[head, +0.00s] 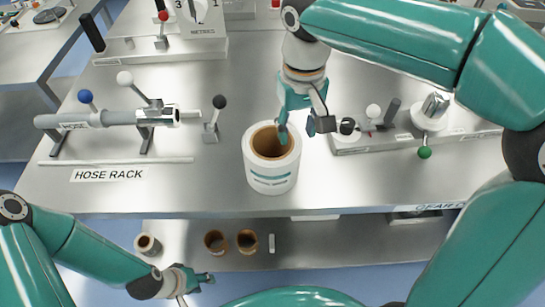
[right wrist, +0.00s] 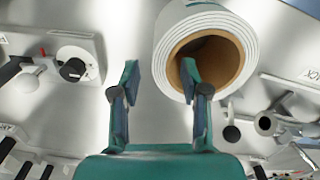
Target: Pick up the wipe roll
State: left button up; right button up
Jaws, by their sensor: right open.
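The wipe roll (head: 270,182) is a white cylinder with a brown core and a teal label band, standing upright near the front edge of the steel table. In the right wrist view the roll (right wrist: 240,25) is at the upper right. My right gripper (head: 302,132) is open over the roll's right side. In the right wrist view (right wrist: 160,75) one finger overlaps the core opening and the other is outside the wall. Contact cannot be told. My left gripper (head: 195,281) is low at the front left, away from the roll; its opening is unclear.
A hose rack (head: 115,120) with a hose and ball-knobbed levers is left of the roll. A fixture with knobs (head: 430,117) is to the right. A lower shelf (head: 330,247) holds several small brown-cored rolls (head: 215,242). The table (head: 215,190) is bare around the roll's left side.

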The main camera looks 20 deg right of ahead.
jog(key=shift+w+a+f, duration=0.1)
jog(key=shift+f, duration=1.25)
jog(key=shift+w+a+f, duration=0.1)
jog(key=shift+f, duration=1.25)
grip_shut()
